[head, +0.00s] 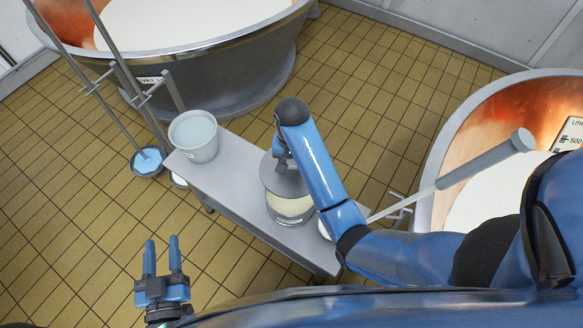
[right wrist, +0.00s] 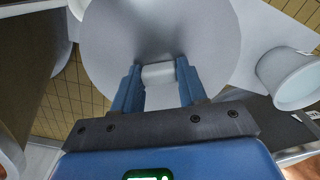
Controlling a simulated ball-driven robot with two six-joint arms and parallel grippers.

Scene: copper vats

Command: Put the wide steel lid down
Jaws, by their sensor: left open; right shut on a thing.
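The wide steel lid (head: 280,183) is a grey disc over a steel pot (head: 289,210) on the bench. A pale band shows beneath the lid, and I cannot tell if the lid touches the pot's rim. My right gripper (head: 281,158) is shut on the lid's handle. In the right wrist view the lid (right wrist: 210,35) fills the upper middle, with its pale handle (right wrist: 158,72) between the fingers of the right gripper (right wrist: 157,75). My right forearm hides part of the lid's right side. My left gripper (head: 162,246) is open and empty over the floor at lower left.
A grey bench (head: 236,193) carries a white bucket (head: 194,137) at its left end. The bucket also shows in the right wrist view (right wrist: 290,77). A large vat (head: 228,75) stands behind and a copper vat (head: 462,128) at right. Long-handled tools (head: 112,60) stand left of the bench.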

